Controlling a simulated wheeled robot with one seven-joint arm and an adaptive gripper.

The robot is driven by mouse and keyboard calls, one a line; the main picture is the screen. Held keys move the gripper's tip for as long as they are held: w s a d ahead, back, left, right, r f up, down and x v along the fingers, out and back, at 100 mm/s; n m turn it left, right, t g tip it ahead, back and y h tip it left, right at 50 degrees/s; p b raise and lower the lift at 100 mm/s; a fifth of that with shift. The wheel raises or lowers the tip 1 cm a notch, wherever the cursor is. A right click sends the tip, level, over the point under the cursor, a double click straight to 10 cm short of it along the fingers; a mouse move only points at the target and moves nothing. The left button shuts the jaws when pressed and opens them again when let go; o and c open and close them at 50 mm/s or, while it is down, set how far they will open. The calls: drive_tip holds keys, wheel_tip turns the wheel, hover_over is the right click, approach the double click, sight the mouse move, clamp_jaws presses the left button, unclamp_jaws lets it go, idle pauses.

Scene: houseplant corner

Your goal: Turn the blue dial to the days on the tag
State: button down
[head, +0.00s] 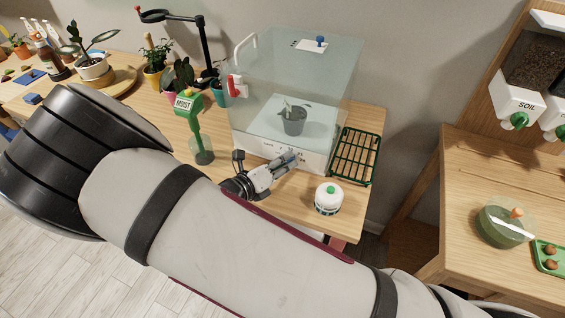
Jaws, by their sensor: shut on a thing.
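A clear propagator box (345,75) stands on the wooden bench with a white control panel (315,160) along its lower front. My gripper (286,160) is at the middle of this panel, its fingers shut on what looks like the blue dial. Only a small bluish bit shows between the fingers, and the dial's pointer and scale are mostly hidden. A grey pot (293,125) with a small plant stands inside the box. A pale slip that may be its tag shows by the plant, too small to read.
A green moisture meter (190,105) stands left of the box. A white jar with a green top (328,198) is close to the right of my gripper. A green rack (357,158) lies right of the box. A blue vent knob (320,40) is on the lid.

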drive_tip(key=shift+r+m, duration=0.1)
drive_tip(key=shift+m, duration=0.2)
drive_tip(key=shift+s+d+m+y+p, duration=0.1)
drive_tip(key=shift+m+y+p, duration=0.4)
drive_tip(key=shift+m+y, duration=0.15)
drive_tip(key=shift+d+m+y, duration=0.1)
drive_tip(key=shift+m+y, duration=0.45)
drive_tip(key=shift+m, duration=0.3)
drive_tip(key=shift+d+m+t+y+b, duration=0.1)
drive_tip(key=shift+m+t+y+b, duration=0.3)
drive_tip(key=shift+m+y, duration=0.5)
drive_tip(key=shift+m+b, duration=0.6)
drive_tip(key=shift+s+y, duration=0.1)
drive_tip(key=shift+y, duration=0.3)
drive_tip(key=c, duration=1.3)
unclamp_jaws()
drive_tip(key=shift+c, duration=0.2)
drive_tip(key=shift+r, duration=0.1)
